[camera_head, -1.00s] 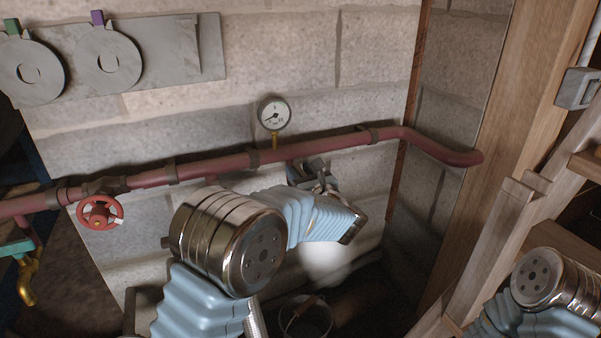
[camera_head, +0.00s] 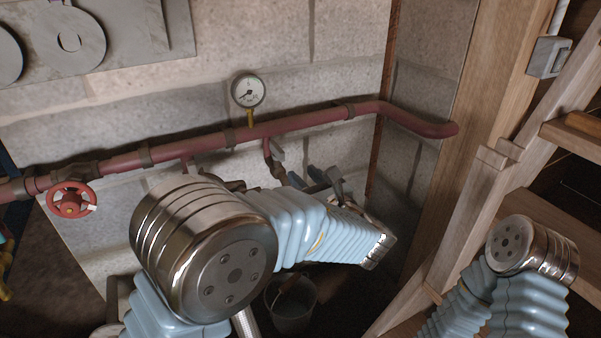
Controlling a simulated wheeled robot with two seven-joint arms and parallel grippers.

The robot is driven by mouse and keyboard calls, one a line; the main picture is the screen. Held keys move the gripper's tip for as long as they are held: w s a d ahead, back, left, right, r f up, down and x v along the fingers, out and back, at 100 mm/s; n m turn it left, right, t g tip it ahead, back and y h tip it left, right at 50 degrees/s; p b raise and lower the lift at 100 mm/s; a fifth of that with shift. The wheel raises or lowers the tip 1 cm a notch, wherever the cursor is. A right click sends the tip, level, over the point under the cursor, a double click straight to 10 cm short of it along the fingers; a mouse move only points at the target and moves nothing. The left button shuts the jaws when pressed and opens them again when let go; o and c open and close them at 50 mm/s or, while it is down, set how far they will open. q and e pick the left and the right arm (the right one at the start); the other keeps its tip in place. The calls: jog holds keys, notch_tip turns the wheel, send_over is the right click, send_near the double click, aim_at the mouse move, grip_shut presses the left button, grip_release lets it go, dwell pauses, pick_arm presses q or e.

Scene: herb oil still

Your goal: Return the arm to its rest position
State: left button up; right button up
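My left arm (camera_head: 205,245) comes in from the lower left and bends to the right across the lower middle of the view. My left gripper (camera_head: 322,182) is partly visible beyond the blue sleeve, below the red pipe (camera_head: 300,121) and in front of the block wall. Its fingertips are small and partly hidden, so I cannot tell whether it is open or shut. I see no object in it. My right arm (camera_head: 520,270) shows at the lower right, bent; its gripper is out of view.
A pressure gauge (camera_head: 248,90) and a red handwheel (camera_head: 72,200) sit on the pipe. A short branch with a valve (camera_head: 275,165) hangs near my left gripper. A bucket (camera_head: 291,306) stands below my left arm. A wooden ladder-like frame (camera_head: 470,215) rises at the right.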

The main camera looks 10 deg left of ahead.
pick_arm(q)
jog(key=s+a+f+n+g+h, duration=0.1)
jog(key=s+a+f+g, duration=0.2)
jog(key=f, duration=0.6)
jog(key=a+f+n+g+h, duration=0.15)
jog(key=a+f+g, duration=0.25)
jog(key=f, duration=0.6)
jog(key=s+f+n+g+h, duration=0.7)
jog(key=s+f+n+h, duration=0.5)
jog(key=s+f+n, duration=1)
notch_tip(320, 180, down, 3)
jog(key=n, duration=0.6)
jog(key=shift+s, duration=0.4)
jog(key=shift+d+f, duration=0.1)
